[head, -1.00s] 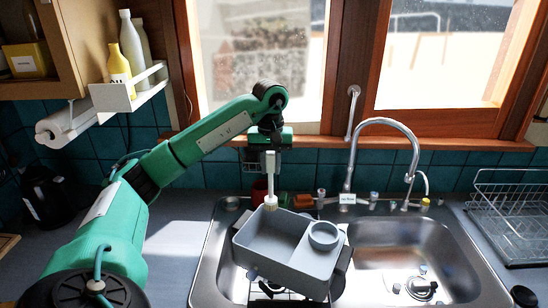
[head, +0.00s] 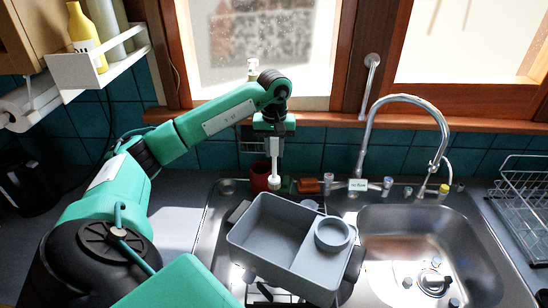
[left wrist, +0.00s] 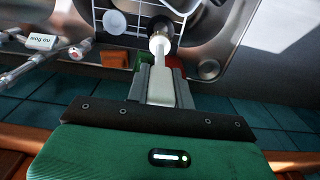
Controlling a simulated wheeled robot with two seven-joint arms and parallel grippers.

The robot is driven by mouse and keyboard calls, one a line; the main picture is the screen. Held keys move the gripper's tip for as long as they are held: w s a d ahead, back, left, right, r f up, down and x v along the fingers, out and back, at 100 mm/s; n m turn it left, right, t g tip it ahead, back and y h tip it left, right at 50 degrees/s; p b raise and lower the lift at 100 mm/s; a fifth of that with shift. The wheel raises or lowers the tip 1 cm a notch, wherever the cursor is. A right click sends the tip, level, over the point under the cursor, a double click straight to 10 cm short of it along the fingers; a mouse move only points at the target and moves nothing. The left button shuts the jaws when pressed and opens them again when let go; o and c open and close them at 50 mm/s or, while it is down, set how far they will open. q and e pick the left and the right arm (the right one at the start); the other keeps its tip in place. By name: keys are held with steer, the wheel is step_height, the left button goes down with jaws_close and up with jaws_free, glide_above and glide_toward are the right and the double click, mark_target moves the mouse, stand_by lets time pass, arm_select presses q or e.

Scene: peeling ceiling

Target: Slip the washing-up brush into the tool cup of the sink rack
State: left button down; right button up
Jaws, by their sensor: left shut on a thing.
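My left gripper (head: 273,128) is shut on the handle of the white washing-up brush (head: 274,165). The brush hangs upright, head down, just behind the rack's back edge in the picture. In the left wrist view the jaws (left wrist: 158,88) clasp the pale handle, and the round brush head (left wrist: 160,44) points away from the gripper. The grey sink rack (head: 262,240) sits over the left part of the sink. Its round tool cup (head: 332,235) is at the rack's right side, to the right of and nearer than the brush. My right gripper is not in view.
A tall chrome tap (head: 402,100) stands right of the rack. A red pot (head: 260,178) and an orange block (head: 308,185) are behind the rack. The right sink basin (head: 410,235) is mostly open. A wire dish rack (head: 520,200) stands far right.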

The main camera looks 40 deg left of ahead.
mark_target(274, 158)
arm_select(q)
step_height(274, 158, down, 3)
steer(key=shift+w+a+f, duration=0.15)
steer(key=shift+a+f, duration=0.1)
steer(key=shift+f, duration=0.1)
steer(key=shift+s+d+r, duration=0.15)
steer(key=shift+s, duration=0.05)
steer(key=shift+b, duration=0.5)
steer(key=shift+f+b, duration=2.15)
steer(key=shift+f, duration=0.7)
steer(key=shift+f+b, duration=0.8)
steer(key=shift+f, duration=0.1)
steer(key=c, duration=1.1)
jaws_free()
steer(key=shift+c, duration=0.2)
